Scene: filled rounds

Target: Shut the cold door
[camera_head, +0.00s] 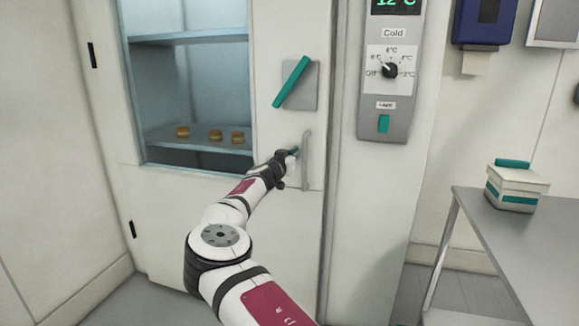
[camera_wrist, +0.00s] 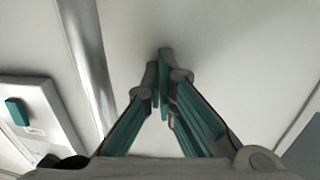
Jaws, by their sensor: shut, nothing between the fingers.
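The cold door (camera_head: 225,220) is white, with a large window, black hinges on its left and a grey vertical bar handle (camera_head: 306,160) near its right edge. A teal lever (camera_head: 291,82) sits slanted on a grey plate above the handle. A dark line runs along the door's right edge; I cannot tell whether the door is fully closed. My gripper (camera_head: 293,152) is shut and empty, just left of the handle. In the wrist view, its teal fingers (camera_wrist: 161,80) point at the white door face (camera_wrist: 230,50), with the handle (camera_wrist: 92,65) to their left, apart from them.
Several small round items (camera_head: 215,135) sit on a shelf behind the window. A control panel (camera_head: 390,75) with a dial and teal switch is right of the door. A grey table (camera_head: 530,245) with a white and teal box (camera_head: 515,188) stands at the right.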

